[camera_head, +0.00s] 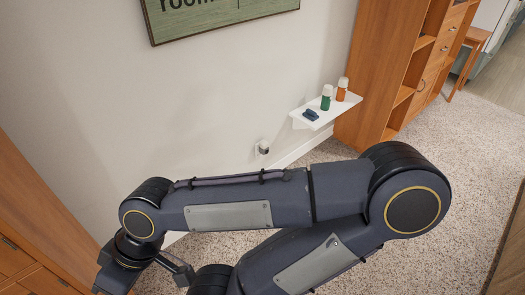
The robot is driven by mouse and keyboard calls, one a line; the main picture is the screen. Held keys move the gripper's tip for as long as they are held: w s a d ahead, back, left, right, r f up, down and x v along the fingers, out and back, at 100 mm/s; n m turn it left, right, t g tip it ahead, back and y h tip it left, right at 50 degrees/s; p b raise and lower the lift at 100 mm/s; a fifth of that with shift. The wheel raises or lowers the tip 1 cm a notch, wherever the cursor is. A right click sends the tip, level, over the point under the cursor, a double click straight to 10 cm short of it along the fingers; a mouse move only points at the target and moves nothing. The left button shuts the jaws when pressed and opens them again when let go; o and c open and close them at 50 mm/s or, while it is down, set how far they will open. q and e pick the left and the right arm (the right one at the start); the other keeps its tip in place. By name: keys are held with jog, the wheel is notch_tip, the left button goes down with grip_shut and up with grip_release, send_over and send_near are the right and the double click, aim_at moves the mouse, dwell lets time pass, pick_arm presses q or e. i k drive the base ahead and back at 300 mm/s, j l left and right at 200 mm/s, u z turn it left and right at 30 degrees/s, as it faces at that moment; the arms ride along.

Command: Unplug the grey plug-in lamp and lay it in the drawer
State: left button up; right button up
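A small grey plug-in lamp (262,147) sits low on the white wall, apparently at a pale outlet, above the baseboard. It is small in view and its details are hard to make out. A wooden cabinet at the lower left has drawers (12,258) with dark handles; the drawer fronts I see look shut. One of my arms lies across the lower middle, its wrist bent down at the lower left.
A white wall shelf (325,114) holds a green bottle (326,98), an orange bottle (342,90) and a small dark blue item (310,114). A tall wooden cabinet (375,75) stands at right. A framed sign (200,22) hangs above. Speckled carpet (460,140) is clear at right.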

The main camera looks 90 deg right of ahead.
aim_at(264, 145)
jog(key=z, duration=2.9)
jog(key=i+z, duration=0.15)
jog(key=i, duration=0.35)
jog(key=i+z, duration=0.2)
jog(key=i, duration=0.25)
jog(key=i+z, duration=0.15)
jog(key=i, duration=0.35)
jog(key=i+j+z, duration=0.15)
jog(key=i, duration=0.3)
jog(key=i+j+z, duration=0.2)
jog(key=i, duration=0.3)
